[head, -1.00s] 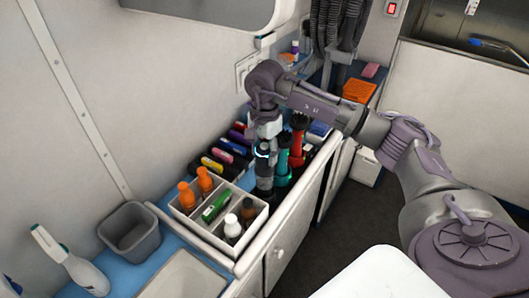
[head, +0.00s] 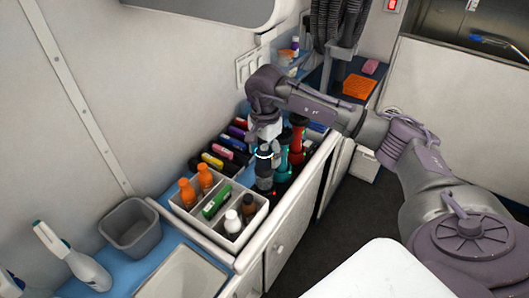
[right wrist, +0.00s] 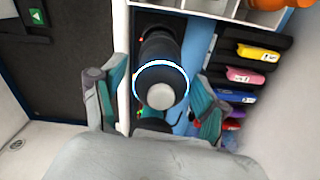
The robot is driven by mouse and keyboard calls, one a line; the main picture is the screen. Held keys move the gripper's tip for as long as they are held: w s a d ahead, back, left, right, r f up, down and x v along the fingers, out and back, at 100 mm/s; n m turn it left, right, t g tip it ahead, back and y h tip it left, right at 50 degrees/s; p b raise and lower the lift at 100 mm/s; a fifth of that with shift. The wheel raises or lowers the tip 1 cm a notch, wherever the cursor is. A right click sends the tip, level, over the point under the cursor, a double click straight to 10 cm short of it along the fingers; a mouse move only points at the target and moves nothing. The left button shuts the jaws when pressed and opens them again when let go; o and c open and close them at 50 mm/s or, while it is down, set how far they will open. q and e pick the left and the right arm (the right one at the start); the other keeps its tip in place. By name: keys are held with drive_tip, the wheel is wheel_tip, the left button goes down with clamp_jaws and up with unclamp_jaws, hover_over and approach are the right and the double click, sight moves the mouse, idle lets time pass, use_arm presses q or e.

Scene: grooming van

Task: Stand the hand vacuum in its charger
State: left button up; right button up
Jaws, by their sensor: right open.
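The dark hand vacuum (head: 264,176) stands upright among the coloured cylinders on the blue counter, with a lit white-blue ring near its top. In the right wrist view the vacuum (right wrist: 160,60) shows from above, with its ring and round grey cap. My right gripper (head: 264,143) is over the vacuum's top. In the wrist view its two teal-padded fingers (right wrist: 162,92) are spread on either side of the vacuum, apart from it. A small red light shows beside the vacuum's far end; the charger under it is mostly hidden. My left gripper is not in view.
A teal cylinder (head: 283,160) and a red one (head: 297,145) stand close behind the vacuum. A white divided caddy (head: 243,254) with bottles stands in front. Coloured items in dark holders (head: 212,161) line the wall side. A grey bin (head: 130,232) stands left.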

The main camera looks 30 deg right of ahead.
wheel_tip(320, 180, up, 11)
drive_tip(key=b, duration=0.2)
drive_tip(key=shift+r+b, duration=0.1)
drive_tip(key=shift+b, duration=0.2)
drive_tip(key=shift+s+r, duration=0.1)
drive_tip(key=shift+r, duration=0.45)
drive_tip(key=shift+f, duration=0.1)
